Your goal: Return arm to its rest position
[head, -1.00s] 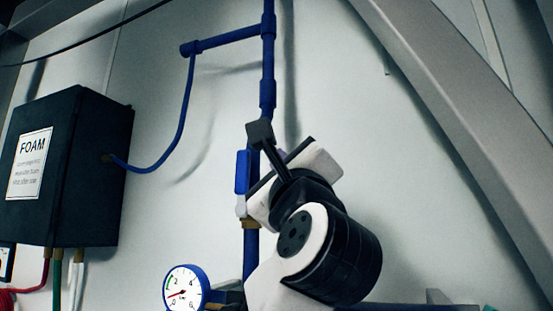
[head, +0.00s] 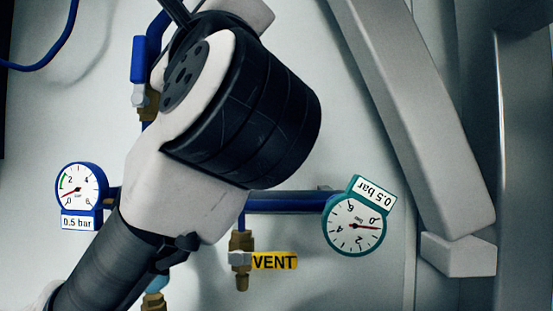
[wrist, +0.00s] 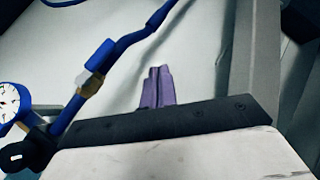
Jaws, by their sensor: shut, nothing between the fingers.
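My arm, white and black, rises from the bottom left of the head view and covers the middle of the blue piping. In the head view its end runs off the top edge, so the fingertips are not seen there. In the wrist view my gripper (wrist: 158,72) shows as two purple fingers side by side, shut and empty. They point toward a pale wall (wrist: 205,55) and touch nothing that I can see.
Left gauge (head: 80,188) and right, tilted gauge (head: 355,225) flank my arm. A blue-handled valve (head: 139,62) is close beside the arm. A brass vent valve (head: 241,260) with a yellow VENT label (head: 274,261) hangs below. A grey beam (head: 420,120) slants at right.

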